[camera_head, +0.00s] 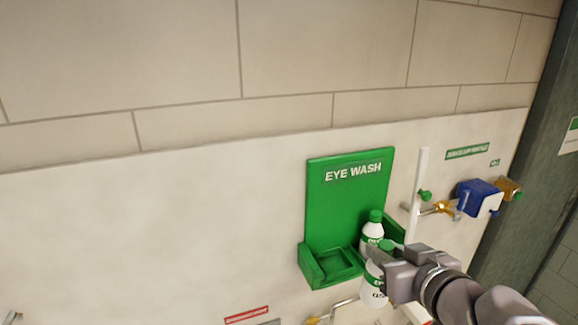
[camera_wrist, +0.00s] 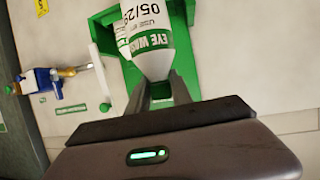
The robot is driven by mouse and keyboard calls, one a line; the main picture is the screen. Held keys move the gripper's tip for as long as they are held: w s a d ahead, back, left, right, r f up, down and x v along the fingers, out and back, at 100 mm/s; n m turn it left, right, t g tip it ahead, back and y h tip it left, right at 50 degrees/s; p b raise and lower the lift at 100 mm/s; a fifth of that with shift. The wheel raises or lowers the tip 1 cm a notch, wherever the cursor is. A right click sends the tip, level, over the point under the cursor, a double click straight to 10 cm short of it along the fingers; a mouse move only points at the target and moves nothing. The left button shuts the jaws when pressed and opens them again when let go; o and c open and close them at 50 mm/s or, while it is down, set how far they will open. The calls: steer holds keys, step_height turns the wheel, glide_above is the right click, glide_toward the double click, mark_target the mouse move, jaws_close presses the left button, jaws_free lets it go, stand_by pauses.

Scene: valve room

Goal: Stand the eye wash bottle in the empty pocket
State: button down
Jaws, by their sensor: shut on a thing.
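The green eye wash holder (camera_head: 345,190) is fixed to the wall, with a back board and two pockets side by side. Its left pocket (camera_head: 334,262) is empty. A white bottle with a green cap (camera_head: 373,230) stands in the right pocket. My gripper (camera_head: 380,258) is shut on another white eye wash bottle (camera_head: 374,287), near its green cap, in front of and below the right pocket. In the wrist view the held bottle (camera_wrist: 150,50) shows its printed label, with its neck between the fingers (camera_wrist: 160,90). My gripper partly hides the right pocket.
To the right are a white vertical pipe (camera_head: 419,190), a brass fitting with a green knob (camera_head: 425,196) and a blue valve box (camera_head: 477,198). A red label (camera_head: 246,315) and a pipe lie below the holder. The wall to the left is bare.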

steer(key=w+a, duration=0.1)
steer(key=w, duration=0.4)
steer(key=w+a+p, duration=0.1)
steer(key=w+a, duration=0.1)
steer(key=w, duration=0.3)
steer(key=w+a+p, duration=0.1)
steer(key=w+a, duration=0.1)
steer(key=w, duration=0.4)
step_height(320, 180, down, 2)
steer(key=shift+f, duration=0.2)
steer(key=f, duration=0.3)
steer(key=shift+s+f, duration=0.2)
steer(key=shift+f, duration=0.1)
steer(key=shift+w+f, duration=0.45)
steer(key=shift+f, duration=0.05)
steer(key=shift+s+f, duration=0.15)
steer(key=shift+s, duration=0.1)
steer(key=c, duration=1.1)
jaws_free()
steer(key=shift+w, duration=0.1)
steer(key=shift+c, duration=0.2)
